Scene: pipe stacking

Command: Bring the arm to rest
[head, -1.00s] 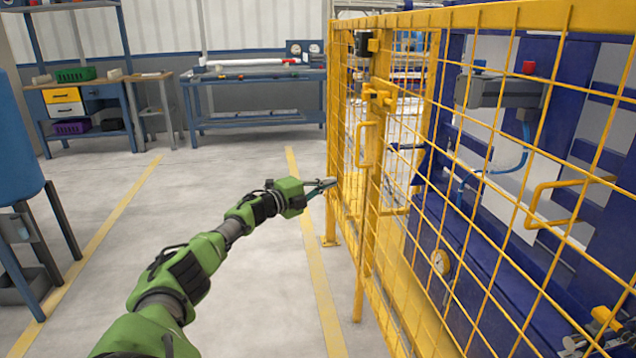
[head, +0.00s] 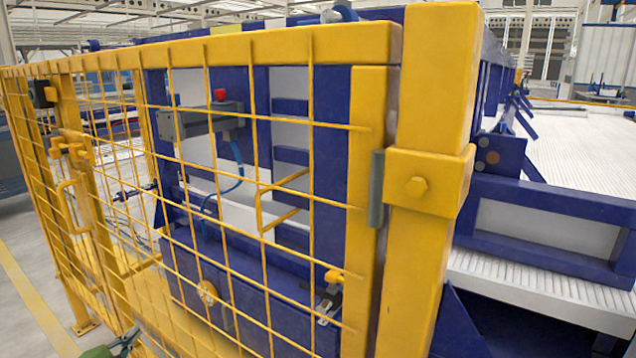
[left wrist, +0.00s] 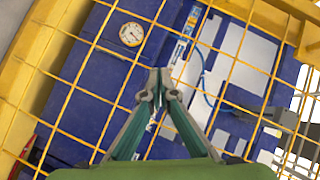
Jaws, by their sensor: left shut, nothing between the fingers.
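My left gripper (head: 125,343) shows only in part at the bottom left edge of the head view, with a bit of green arm. It is in front of the lower part of the yellow mesh fence (head: 190,262). In the left wrist view my left gripper (left wrist: 160,88) is shut and empty, its two fingertips together. The yellow mesh (left wrist: 92,118) fills that view beyond the fingers; I cannot tell whether they touch it. My right gripper is not in view.
A thick yellow post (head: 425,120) stands close in front. A white ribbed surface (head: 580,140) lies to the right. Free floor shows at far left.

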